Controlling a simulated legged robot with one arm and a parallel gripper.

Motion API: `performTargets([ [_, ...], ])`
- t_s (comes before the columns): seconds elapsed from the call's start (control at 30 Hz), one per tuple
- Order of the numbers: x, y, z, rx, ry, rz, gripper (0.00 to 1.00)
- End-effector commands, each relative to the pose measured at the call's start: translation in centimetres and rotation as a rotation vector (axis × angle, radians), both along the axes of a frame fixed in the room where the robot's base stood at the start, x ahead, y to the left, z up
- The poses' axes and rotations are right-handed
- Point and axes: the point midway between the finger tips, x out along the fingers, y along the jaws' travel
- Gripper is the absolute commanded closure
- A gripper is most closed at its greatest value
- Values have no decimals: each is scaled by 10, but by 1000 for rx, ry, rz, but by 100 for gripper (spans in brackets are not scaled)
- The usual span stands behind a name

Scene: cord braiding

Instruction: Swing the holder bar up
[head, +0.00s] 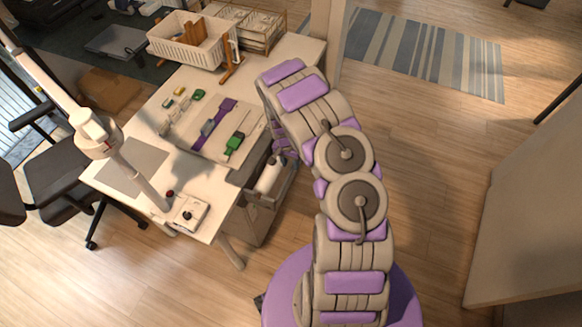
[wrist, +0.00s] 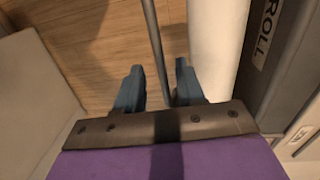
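The holder bar (wrist: 153,38), a thin grey rod, runs down the wrist view from the top edge to between my fingers. A white paper roll (wrist: 216,45) stands close to its right; the roll also shows in the head view (head: 269,176) at the table's side. My gripper (wrist: 158,68) is open, with one blue finger on each side of the bar and a gap showing on both sides. I cannot tell how deep the bar sits between the fingers. In the head view my arm largely hides the gripper.
A grey panel (wrist: 285,60) lettered "ROLL" is right of the roll. The white table (head: 150,178) carries a board with a purple strap (head: 211,125) and a green clip (head: 235,143). A white basket (head: 188,45) stands at the back. Open wooden floor lies right of the table.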

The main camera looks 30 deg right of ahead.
Motion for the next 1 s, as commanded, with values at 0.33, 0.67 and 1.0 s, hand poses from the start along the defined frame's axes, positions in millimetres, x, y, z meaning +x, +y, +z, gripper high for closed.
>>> performTargets([
  [0.33, -3, -2, -29, 1, 2, -1, 61],
  [0.67, -3, -2, -29, 0, 1, -1, 68],
  [1.0, -3, -2, -29, 0, 0, 0, 100],
])
